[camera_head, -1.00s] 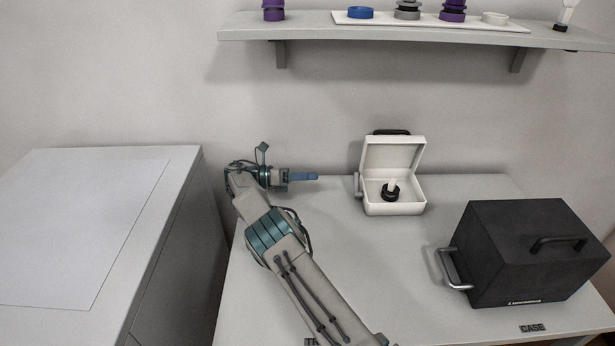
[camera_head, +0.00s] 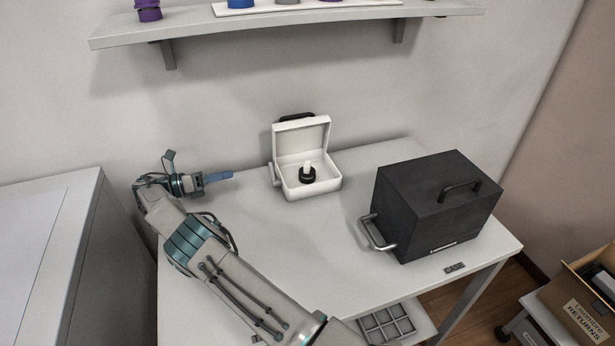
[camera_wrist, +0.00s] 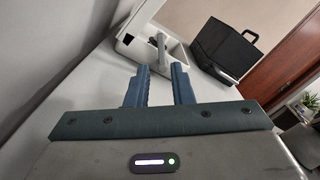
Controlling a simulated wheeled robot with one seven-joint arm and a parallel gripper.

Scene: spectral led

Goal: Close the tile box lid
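The white tile box (camera_head: 312,188) stands near the back of the table with its lid (camera_head: 301,138) raised upright at the rear. A dark handle shows on top of the lid, and a grey handle is on the box's left side. Inside the box is a black round piece with a white top (camera_head: 307,173). My gripper (camera_head: 230,175) is left of the box, apart from it, pointing right. In the wrist view its two blue fingers (camera_wrist: 161,82) are apart with nothing between them. The box (camera_wrist: 140,30) shows beyond the fingers there.
A black case (camera_head: 435,205) with handles stands on the table's right. A shelf (camera_head: 290,28) with coloured pieces hangs above. A grey cabinet (camera_head: 60,260) is at left. A cardboard box (camera_head: 585,300) and a grey tray (camera_head: 385,325) are lower right. The table's middle is clear.

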